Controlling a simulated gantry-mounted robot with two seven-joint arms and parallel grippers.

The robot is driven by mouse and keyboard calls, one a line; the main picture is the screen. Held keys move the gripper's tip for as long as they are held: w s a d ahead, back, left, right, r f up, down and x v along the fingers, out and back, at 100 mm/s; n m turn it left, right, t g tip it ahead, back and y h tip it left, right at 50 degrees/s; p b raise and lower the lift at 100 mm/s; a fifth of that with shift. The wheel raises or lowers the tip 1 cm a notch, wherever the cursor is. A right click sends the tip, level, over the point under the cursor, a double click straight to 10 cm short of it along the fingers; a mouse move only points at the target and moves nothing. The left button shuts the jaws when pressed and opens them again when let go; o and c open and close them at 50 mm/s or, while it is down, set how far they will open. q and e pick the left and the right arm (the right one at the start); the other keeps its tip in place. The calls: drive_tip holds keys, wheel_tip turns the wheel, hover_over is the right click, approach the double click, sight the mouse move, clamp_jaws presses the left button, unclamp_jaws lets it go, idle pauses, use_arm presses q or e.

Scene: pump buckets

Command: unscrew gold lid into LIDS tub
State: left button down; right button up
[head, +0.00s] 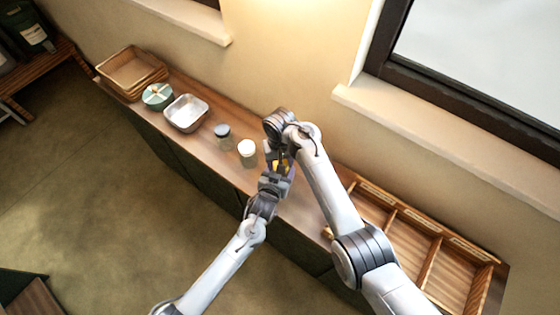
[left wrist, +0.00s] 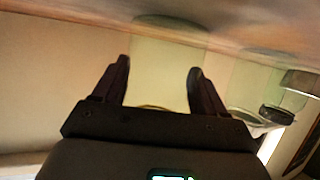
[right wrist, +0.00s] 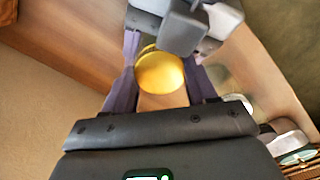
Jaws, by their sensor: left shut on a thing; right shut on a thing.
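The gold lid (right wrist: 160,74) sits between the fingers of my right gripper (right wrist: 168,68) in the right wrist view, and those fingers are shut on it. A bit of gold shows in the head view (head: 281,165), mostly hidden by the grippers. My left gripper (left wrist: 158,75) is shut on the jar (left wrist: 160,80), a pale body between its fingers in the left wrist view. In the head view my right gripper (head: 279,153) comes from above and my left gripper (head: 275,180) from below, close together over the counter. I cannot tell which container is the LIDS tub; no label is readable.
On the counter (head: 205,152) stand a white-lidded jar (head: 247,149), a grey-lidded jar (head: 223,134), a metal tray (head: 187,113), a round green-and-white container (head: 157,96) and stacked wooden trays (head: 128,72). A divided wooden crate (head: 435,236) is at the right. The wall runs close behind.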

drive_tip(key=o, duration=1.2)
drive_tip(key=shift+a, duration=0.15)
drive_tip(key=shift+c, duration=0.2)
drive_tip(key=shift+r, duration=0.15)
drive_tip(key=shift+r, duration=2.15)
drive_tip(key=shift+c, duration=0.3)
wheel_tip(320, 180, up, 2)
drive_tip(key=m, duration=0.3)
drive_tip(key=shift+r, duration=0.2)
drive_tip(key=shift+r+m, duration=0.4)
drive_tip(key=shift+m, duration=0.6)
drive_tip(key=shift+f, duration=3.85)
